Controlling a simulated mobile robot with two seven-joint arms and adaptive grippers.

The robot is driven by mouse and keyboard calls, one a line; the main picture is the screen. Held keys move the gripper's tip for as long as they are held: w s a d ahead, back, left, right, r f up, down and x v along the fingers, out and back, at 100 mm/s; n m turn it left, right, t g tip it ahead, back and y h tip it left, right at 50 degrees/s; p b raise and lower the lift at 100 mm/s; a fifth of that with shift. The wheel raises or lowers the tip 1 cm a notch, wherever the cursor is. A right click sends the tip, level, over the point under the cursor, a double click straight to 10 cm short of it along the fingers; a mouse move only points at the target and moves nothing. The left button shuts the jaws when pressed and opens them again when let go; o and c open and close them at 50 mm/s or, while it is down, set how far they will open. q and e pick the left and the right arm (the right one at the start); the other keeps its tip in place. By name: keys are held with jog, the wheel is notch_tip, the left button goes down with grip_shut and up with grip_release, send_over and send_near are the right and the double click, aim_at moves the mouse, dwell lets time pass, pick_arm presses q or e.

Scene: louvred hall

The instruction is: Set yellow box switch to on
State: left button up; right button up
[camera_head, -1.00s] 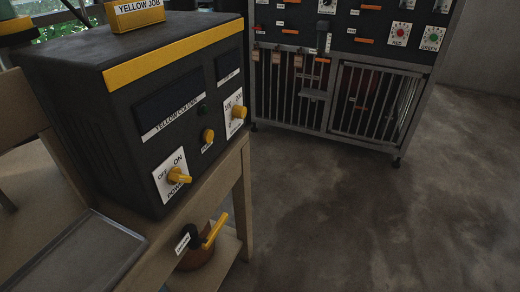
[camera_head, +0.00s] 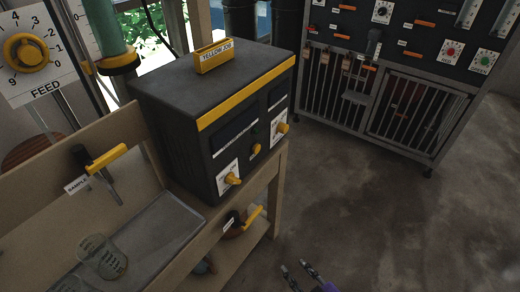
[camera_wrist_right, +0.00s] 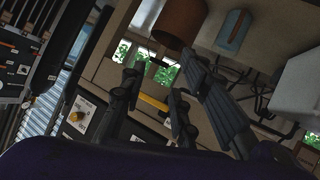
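The yellow box is a dark box (camera_head: 176,97) with a yellow front strip, on a wooden bench left of centre in the head view. Its power switch is a yellow knob (camera_head: 233,179) on a white plate marked OFF and ON, low on the front face. I cannot tell which mark the knob points to. My right gripper (camera_head: 299,267) is low in the head view, in front of the box and apart from it. In the right wrist view its fingers (camera_wrist_right: 152,98) are spread and empty. A yellow knob on a white plate (camera_wrist_right: 88,112) shows there too. My left gripper is not in view.
A second yellow knob (camera_head: 282,128) is on the box's right side. A yellow-handled valve (camera_head: 252,217) sits below the bench top. A metal tray (camera_head: 150,235) with glassware lies left. A barred cabinet (camera_head: 385,90) stands behind. The floor (camera_head: 400,220) is clear.

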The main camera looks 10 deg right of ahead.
jog(key=w+a+r+n+t+y+p, duration=0.25)
jog(key=w+r+n+p, duration=0.2)
jog(key=w+r, duration=0.65)
jog(key=n+y+p, duration=0.4)
jog(key=p, duration=0.1)
send_near(237, 183)
jog(key=w+d+r, duration=0.1)
jog(key=w+d, duration=0.3)
jog(key=w+a+n+y+b, duration=0.1)
jog(key=a, duration=0.2)
jog(key=w+a+f+g+y, duration=0.1)
jog(key=a, duration=0.1)
jog(key=w+a+n+y+b, duration=0.1)
jog(key=a, duration=0.2)
jog(key=shift+w+a+f+n+g+b, duration=0.15)
jog(key=shift+a+f+n+g+b, duration=0.15)
jog(key=shift+n+g+b, duration=0.05)
jog(key=shift+w+a+r, duration=0.1)
jog(key=shift+w+a, duration=0.1)
jog(key=shift+w, duration=0.05)
jog(key=shift+w+a, duration=0.15)
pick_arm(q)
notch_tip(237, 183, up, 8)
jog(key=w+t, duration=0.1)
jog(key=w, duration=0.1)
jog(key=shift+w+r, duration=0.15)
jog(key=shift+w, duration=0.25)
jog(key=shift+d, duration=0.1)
pick_arm(e)
jog(key=shift+c, duration=0.4)
